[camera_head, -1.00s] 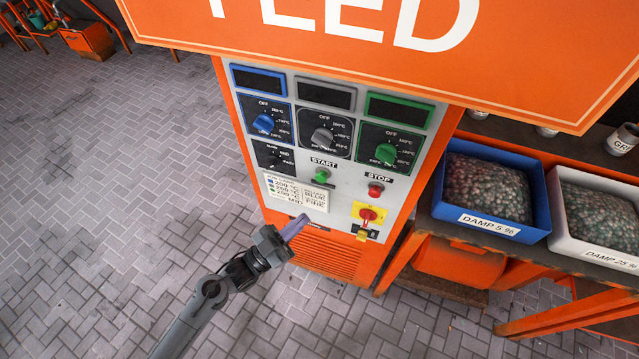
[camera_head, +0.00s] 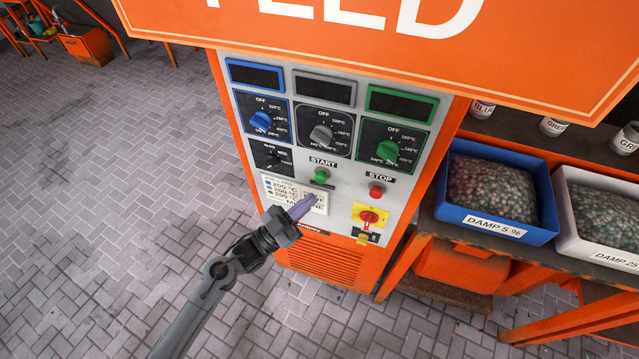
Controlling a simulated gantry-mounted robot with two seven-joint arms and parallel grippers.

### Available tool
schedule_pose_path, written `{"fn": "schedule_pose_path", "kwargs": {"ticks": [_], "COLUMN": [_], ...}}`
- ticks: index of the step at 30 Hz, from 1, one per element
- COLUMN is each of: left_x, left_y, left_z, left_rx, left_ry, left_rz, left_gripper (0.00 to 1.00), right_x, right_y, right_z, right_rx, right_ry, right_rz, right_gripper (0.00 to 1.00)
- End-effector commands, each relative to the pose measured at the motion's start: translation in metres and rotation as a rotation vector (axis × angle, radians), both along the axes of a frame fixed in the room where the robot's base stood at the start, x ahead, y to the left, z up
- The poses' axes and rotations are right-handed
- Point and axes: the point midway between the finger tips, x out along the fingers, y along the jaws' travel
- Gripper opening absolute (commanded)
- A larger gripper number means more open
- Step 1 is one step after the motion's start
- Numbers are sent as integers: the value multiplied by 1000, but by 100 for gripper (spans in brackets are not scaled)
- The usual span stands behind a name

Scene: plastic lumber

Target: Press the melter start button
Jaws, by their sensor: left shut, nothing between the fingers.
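The green start button (camera_head: 321,175) sits under the START label on the grey control panel (camera_head: 341,195) of the orange cabinet. My left gripper (camera_head: 303,206) is shut and empty, its purple-grey fingers pointing up and right. Its tips are a little below and left of the start button in the picture and overlap the settings card (camera_head: 290,192). I cannot tell how far the tips are from the panel. The red stop button (camera_head: 376,191) is to the right of the start button. My right gripper is not in view.
A red switch on a yellow plate (camera_head: 370,217) is below the stop button. Blue (camera_head: 262,121), grey (camera_head: 321,134) and green (camera_head: 388,150) dials are above. An orange FEED sign (camera_head: 560,60) overhangs the panel. A blue bin (camera_head: 545,205) stands on a shelf at right.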

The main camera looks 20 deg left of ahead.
Motion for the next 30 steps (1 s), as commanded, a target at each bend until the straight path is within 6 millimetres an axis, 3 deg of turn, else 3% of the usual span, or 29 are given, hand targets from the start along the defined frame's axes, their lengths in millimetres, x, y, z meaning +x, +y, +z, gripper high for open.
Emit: {"fn": "schedule_pose_path", "kwargs": {"ticks": [10, 30], "left_x": [25, 28], "left_y": [0, 0], "left_z": [-1, 0], "left_rx": [2, 1], "left_ry": [0, 1], "left_rz": [0, -1], "left_gripper": [0, 0], "right_x": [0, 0], "right_y": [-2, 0], "right_z": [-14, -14], "right_rx": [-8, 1], "right_ry": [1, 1], "right_rz": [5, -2], "right_gripper": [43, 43]}}
